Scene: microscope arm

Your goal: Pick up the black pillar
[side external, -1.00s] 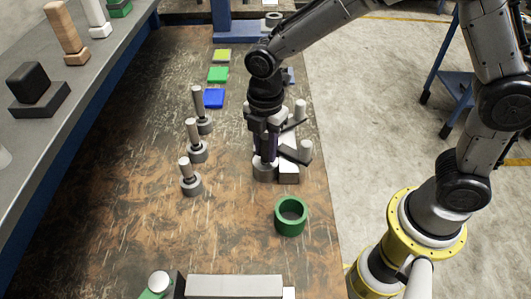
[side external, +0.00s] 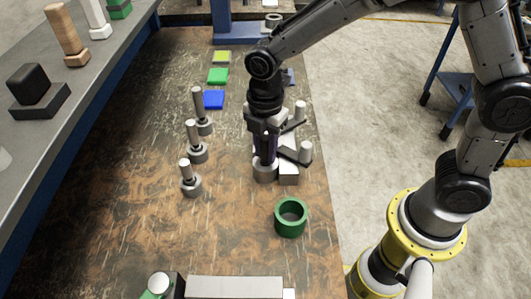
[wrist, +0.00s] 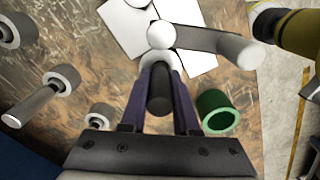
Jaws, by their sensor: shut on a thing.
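The black pillar (wrist: 160,97) is a dark, round upright piece between my two purple fingers in the wrist view. My gripper (side external: 265,158) points straight down and is shut on it. In the side view the fingers hide most of the pillar. Its lower end is at a short grey round base (side external: 265,174) on the bench; I cannot tell whether it still sits in it. The gripper also shows in the wrist view (wrist: 160,68).
White blocks with dark arms and white knobs (side external: 304,152) stand close on the right of my gripper. A green ring (side external: 291,218) lies in front. Several grey bases with pale-topped posts (side external: 190,180) stand left. Coloured squares (side external: 214,99) lie behind.

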